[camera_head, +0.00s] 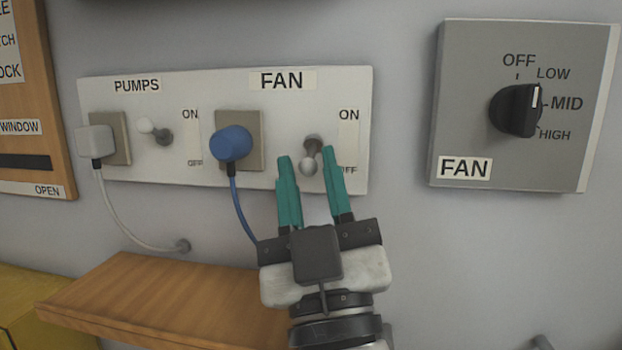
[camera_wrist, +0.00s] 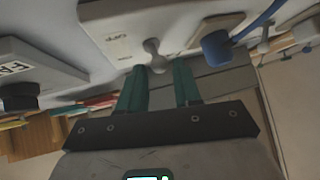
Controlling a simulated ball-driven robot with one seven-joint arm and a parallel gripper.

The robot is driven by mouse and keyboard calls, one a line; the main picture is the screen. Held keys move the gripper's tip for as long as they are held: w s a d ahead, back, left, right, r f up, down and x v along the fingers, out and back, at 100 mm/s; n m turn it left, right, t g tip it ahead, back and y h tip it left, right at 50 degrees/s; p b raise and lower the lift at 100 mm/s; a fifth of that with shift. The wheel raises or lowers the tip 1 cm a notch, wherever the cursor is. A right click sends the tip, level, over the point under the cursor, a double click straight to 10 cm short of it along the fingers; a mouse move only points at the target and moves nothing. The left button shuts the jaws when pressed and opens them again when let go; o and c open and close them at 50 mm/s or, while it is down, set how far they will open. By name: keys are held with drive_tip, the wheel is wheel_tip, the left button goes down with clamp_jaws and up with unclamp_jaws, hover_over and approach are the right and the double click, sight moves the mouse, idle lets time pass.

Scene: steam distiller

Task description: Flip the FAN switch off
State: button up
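The FAN toggle switch (camera_head: 309,165) is a grey metal lever with a round knob on the white panel (camera_head: 345,90), beside its ON and OFF labels. Its knob hangs low, below the switch base, towards the OFF end. My gripper (camera_head: 306,154) has two teal fingers, open and apart, reaching up from below with one tip on each side of the lever. The right finger partly covers the OFF label. In the wrist view, the switch (camera_wrist: 154,56) shows just beyond and between the open fingertips (camera_wrist: 158,66); contact cannot be told.
A blue plug (camera_head: 231,143) with a blue cord sits left of the switch. The PUMPS switch (camera_head: 155,130) and a white plug (camera_head: 95,142) are farther left. A FAN dial (camera_head: 517,110) is on a grey box at right. A wooden shelf (camera_head: 170,298) lies below.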

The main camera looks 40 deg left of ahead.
drive_tip(key=shift+o, duration=1)
drive_tip(key=shift+r+p, duration=0.4)
drive_tip(key=shift+r, duration=0.1)
drive_tip(key=s+d+r+p, duration=0.7)
drive_tip(key=s+r+p, duration=0.5)
drive_tip(key=shift+d, duration=0.1)
